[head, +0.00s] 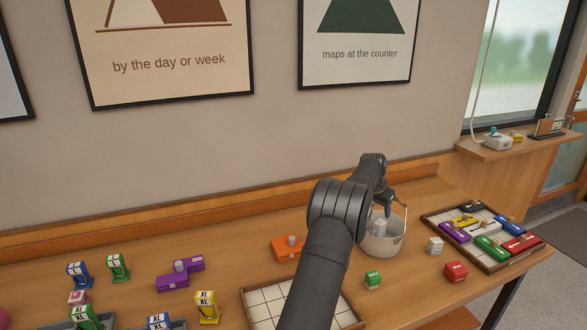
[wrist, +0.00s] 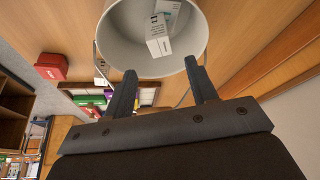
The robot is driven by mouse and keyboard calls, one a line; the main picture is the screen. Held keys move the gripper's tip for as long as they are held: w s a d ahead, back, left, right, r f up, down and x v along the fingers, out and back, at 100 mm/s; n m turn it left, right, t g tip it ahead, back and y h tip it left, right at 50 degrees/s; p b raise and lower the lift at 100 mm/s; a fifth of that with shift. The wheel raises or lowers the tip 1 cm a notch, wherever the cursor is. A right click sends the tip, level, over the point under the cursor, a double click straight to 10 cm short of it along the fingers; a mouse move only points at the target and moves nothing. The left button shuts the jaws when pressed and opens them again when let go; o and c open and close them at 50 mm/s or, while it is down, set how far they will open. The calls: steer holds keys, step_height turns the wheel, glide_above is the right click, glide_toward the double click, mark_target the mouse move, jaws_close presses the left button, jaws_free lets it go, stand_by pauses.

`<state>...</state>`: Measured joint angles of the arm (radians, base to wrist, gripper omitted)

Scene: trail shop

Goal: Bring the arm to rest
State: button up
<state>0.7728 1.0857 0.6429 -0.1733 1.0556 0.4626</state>
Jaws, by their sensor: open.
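My gripper (wrist: 161,70) is open, with nothing between its two fingers in the wrist view. It is by the rim of a white bucket (wrist: 118,45). The bucket also shows in the head view (head: 384,246), standing on the wooden table right of my arm. White boxes (wrist: 158,38) lie inside the bucket, and one shows above its rim in the head view (head: 379,227). In the head view my arm reaches up from the bottom edge and bends toward the bucket. The fingertips are too small there to make out well.
A tray (head: 432,219) of coloured blocks is at the right. Purple (head: 172,281) and orange (head: 284,249) pieces are left of my arm, which partly covers a gridded tray (head: 262,301).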

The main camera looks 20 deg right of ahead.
mark_target(382, 221)
steer(key=x, duration=1.1)
steer(key=shift+s+d, duration=0.1)
steer(key=shift+d+r, duration=0.1)
steer(key=shift+r, duration=1.2)
